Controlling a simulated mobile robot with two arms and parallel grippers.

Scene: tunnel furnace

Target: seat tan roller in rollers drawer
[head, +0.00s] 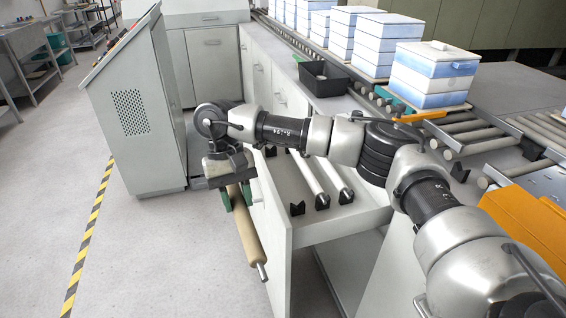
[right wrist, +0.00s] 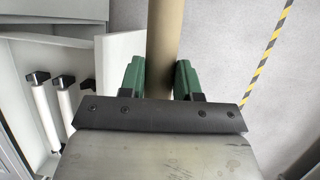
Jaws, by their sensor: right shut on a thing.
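The tan roller (head: 247,232) hangs tilted in my right gripper (head: 238,195), just outside the left side of the open drawer. A metal shaft end sticks out at its lower end. In the right wrist view the tan roller (right wrist: 164,45) runs between the green fingers of my right gripper (right wrist: 160,80), which are shut on it. The open rollers drawer (head: 345,222) holds pale rollers (head: 312,182) resting in black holders (head: 297,209). They also show in the right wrist view (right wrist: 45,115). My arm hides part of the drawer. My left gripper is not in view.
A grey control cabinet (head: 140,110) stands left of the drawer. White and blue boxes (head: 433,75) stand on the roller conveyor (head: 480,135) behind my arm. A black bin (head: 323,78) sits on the counter. The floor at left is clear, with a yellow-black stripe (head: 90,235).

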